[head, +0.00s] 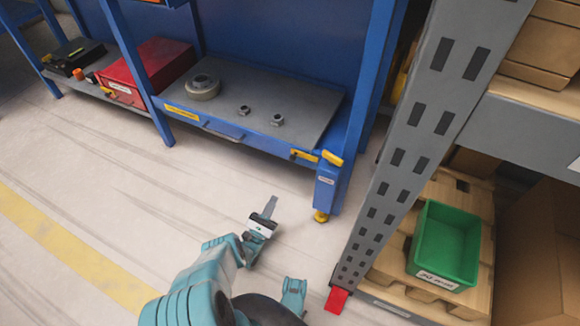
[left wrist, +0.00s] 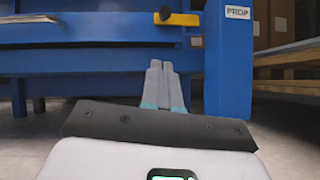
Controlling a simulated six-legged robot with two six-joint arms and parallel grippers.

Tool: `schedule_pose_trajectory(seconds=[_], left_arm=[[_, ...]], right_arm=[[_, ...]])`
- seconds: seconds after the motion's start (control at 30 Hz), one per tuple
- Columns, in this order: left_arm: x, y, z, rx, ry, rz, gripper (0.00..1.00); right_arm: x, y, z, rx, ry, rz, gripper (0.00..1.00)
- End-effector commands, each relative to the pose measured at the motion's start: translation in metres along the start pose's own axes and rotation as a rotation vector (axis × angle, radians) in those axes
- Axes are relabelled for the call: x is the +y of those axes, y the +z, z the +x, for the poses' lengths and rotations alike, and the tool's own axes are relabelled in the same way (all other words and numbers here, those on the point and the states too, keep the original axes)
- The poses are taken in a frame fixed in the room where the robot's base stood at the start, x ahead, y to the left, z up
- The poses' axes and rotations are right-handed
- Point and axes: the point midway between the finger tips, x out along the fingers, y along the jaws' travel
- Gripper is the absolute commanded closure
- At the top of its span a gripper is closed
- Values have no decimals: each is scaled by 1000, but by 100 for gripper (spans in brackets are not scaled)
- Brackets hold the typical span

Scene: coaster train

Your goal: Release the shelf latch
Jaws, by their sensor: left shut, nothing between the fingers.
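The likely shelf latch, a small yellow bar with a dark knob (head: 305,156), sits on the right end of the blue shelf's front edge. The yellow bar also shows at the top of the left wrist view (left wrist: 183,19). My left gripper (head: 270,205) is shut and empty. It is below and in front of the latch, apart from it, over the floor. Its closed fingers (left wrist: 163,80) point towards the blue shelf front in the left wrist view, below the latch. My right gripper is not clearly in view.
The blue shelf's grey top (head: 255,92) holds a round metal part (head: 202,87) and two small nuts. A blue post (left wrist: 229,60) labelled PROP stands right of the latch. A grey rack upright (head: 400,140) and green bin (head: 446,242) are further right. Floor in front is clear.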

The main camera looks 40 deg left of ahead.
Motion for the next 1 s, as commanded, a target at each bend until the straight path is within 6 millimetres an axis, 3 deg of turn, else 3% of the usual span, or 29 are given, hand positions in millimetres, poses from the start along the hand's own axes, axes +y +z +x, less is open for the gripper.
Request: schedule_pose_trajectory(seconds=[0.3, 0.43, 0.57, 0.9, 1.0], left_arm=[[0, 3, -6, -1, 0, -2, 100], [0, 3, 2, -3, -1, -2, 100], [0, 2, 23, -6, -3, -3, 100], [-1, 1, 100, -7, -2, -2, 100], [0, 9, 108, -3, -1, -3, 100]], right_arm=[[0, 0, 0, 0, 0, 0, 57], [0, 0, 0, 0, 0, 0, 57], [0, 0, 0, 0, 0, 0, 57], [0, 0, 0, 0, 0, 0, 57], [0, 0, 0, -1, 0, 0, 57]])
